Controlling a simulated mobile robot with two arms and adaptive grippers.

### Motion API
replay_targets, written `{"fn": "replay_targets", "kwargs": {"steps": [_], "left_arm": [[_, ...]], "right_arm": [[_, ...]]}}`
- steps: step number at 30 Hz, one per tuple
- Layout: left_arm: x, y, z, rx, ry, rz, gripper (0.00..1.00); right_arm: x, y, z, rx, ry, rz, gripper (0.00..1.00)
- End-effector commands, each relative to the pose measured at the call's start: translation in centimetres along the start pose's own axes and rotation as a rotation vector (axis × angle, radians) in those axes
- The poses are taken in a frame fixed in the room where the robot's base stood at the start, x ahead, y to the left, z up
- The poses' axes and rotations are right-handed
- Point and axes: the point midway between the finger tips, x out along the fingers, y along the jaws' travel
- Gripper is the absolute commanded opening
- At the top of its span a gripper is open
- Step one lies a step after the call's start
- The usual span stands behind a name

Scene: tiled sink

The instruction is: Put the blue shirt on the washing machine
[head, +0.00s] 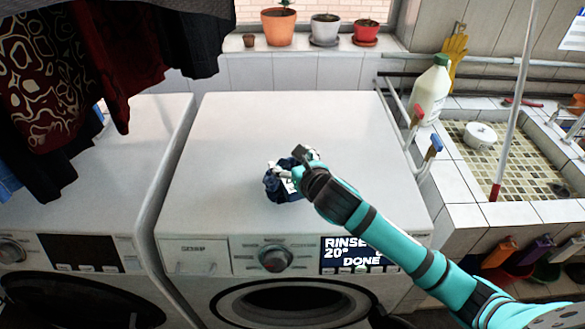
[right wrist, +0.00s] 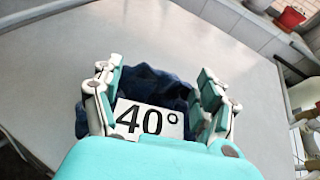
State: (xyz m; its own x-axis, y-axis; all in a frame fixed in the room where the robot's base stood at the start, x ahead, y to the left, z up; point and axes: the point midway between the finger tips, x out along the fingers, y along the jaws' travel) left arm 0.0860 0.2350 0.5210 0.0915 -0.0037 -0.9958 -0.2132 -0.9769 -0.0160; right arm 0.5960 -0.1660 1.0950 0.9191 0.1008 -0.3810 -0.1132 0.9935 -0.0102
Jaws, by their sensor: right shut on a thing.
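The blue shirt (head: 277,187) is a small, crumpled dark blue bundle at the middle of the washing machine's white top (head: 235,130). In the right wrist view the shirt (right wrist: 155,82) sits between the two fingers, with a white label reading 40° facing the camera. My right gripper (head: 292,172) is shut on the shirt, over the machine's top; it also shows in the right wrist view (right wrist: 155,100). I cannot tell whether the shirt touches the surface. The gripper hides part of the shirt. My left gripper is not in view.
A second white machine (head: 125,150) stands at the left, with dark clothes (head: 110,50) hanging above it. Potted plants (head: 279,25) line the back sill. A white bottle (head: 430,88) and a tiled sink (head: 500,150) are at the right. The machine top around the shirt is clear.

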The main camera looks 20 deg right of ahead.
Motion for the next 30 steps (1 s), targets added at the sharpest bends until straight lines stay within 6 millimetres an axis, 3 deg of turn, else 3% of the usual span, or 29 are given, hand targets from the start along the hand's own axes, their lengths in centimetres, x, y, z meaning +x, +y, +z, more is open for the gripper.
{"fn": "replay_targets", "kwargs": {"steps": [9, 20, 21, 26, 30], "left_arm": [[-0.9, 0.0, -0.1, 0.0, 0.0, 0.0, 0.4], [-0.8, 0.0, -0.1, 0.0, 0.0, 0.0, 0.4], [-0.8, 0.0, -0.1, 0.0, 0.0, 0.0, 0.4], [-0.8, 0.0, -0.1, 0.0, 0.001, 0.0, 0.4], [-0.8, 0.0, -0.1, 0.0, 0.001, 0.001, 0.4]], "right_arm": [[1.3, 0.0, -3.0, 0.002, 0.001, 0.001, 0.35], [1.5, 0.0, -3.4, -0.002, -0.002, 0.001, 0.35], [1.5, 0.0, -3.5, -0.001, -0.001, 0.001, 0.79], [1.5, 0.0, -3.5, -0.001, -0.001, 0.001, 0.98], [1.5, 0.0, -3.4, 0.0, 0.0, 0.001, 0.98]]}}
